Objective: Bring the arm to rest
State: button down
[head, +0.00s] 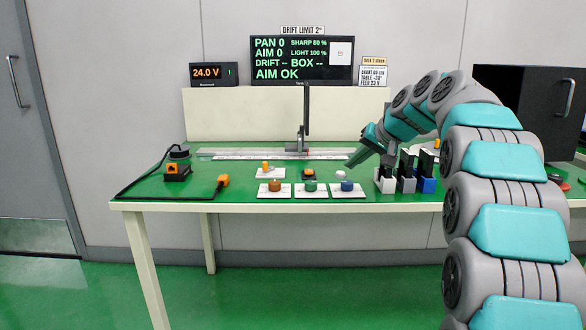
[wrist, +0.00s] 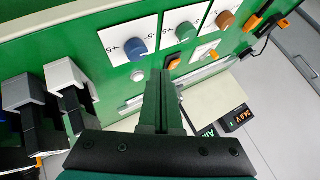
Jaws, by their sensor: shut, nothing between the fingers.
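My arm, grey and teal, curves in from the right in the head view. My gripper (head: 357,161) reaches left and down above the right half of the green bench (head: 240,196). In the wrist view my gripper (wrist: 166,85) has its dark fingers together, with nothing between them. The fingers point toward the control plates and appear to touch nothing, though the exact gap is hard to tell. A blue knob (head: 347,185) on a white plate lies below the gripper. A green knob (head: 310,186) and an orange-brown knob (head: 274,185) sit to its left.
Several upright holders (head: 406,172) stand below my wrist. A camera stand (head: 306,120) rises behind the knobs. Orange connectors (head: 222,181) and a black cable lie at left. A display (head: 302,61) reads AIM OK. A dark cabinet (head: 530,105) stands behind my arm.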

jog(key=shift+s+a+f, duration=0.15)
jog(key=shift+s+f, duration=0.15)
jog(key=shift+s, duration=0.25)
jog(key=shift+s+a+f, duration=0.15)
jog(key=shift+s+f, duration=0.1)
jog(key=shift+s, duration=0.3)
jog(key=s+f+g+h, duration=0.1)
jog(key=s+f+g, duration=0.2)
jog(key=s+f, duration=0.5)
jog(key=s+f+n+g+h, duration=0.1)
jog(key=s+f, duration=0.7)
jog(key=s, duration=1.8)
jog(key=s+f+g+h, duration=0.3)
jog(key=s+f+g, duration=0.2)
jog(key=s, duration=1.3)
notch_tip(320, 180, down, 4)
jog(key=shift+r+n, duration=0.15)
jog(key=shift+n, duration=0.25)
